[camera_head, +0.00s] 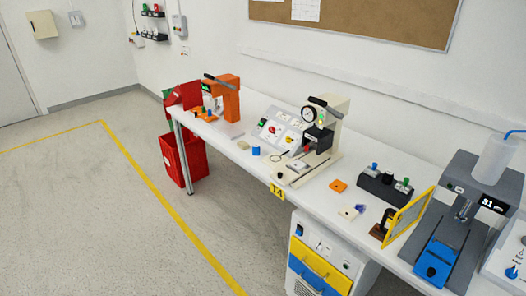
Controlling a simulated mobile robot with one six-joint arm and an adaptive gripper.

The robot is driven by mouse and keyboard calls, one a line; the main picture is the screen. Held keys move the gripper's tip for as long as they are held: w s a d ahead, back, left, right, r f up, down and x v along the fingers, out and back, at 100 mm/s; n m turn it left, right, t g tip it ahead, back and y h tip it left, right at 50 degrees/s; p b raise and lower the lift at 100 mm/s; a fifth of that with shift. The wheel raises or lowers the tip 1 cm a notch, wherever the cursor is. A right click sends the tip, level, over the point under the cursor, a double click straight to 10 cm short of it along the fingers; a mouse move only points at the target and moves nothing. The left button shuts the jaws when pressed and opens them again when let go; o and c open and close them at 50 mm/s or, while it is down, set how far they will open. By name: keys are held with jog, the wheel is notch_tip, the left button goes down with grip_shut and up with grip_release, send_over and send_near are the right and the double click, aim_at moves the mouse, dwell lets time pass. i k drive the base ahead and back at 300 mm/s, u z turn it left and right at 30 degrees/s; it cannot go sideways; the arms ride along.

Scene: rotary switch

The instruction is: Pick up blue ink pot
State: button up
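Several small blue items show in the head view, and I cannot tell for sure which is the blue ink pot. A small blue cylinder (256,150) stands on the white table left of the beige press. My gripper is not in view.
The table (317,188) carries an orange press (230,100), a beige press (326,130), a sloped control panel (279,130), a yellow-framed guard (408,216) and a grey machine (470,200). Red bins (181,158) stand at its left end. The floor at left is clear.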

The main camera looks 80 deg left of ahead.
aim_at(255, 149)
jog(key=u, duration=0.1)
jog(key=i, duration=0.25)
jog(key=u, duration=5.9)
jog(key=i, duration=0.1)
jog(key=z, duration=2.95)
jog(key=i, duration=0.9)
jog(key=z, duration=0.05)
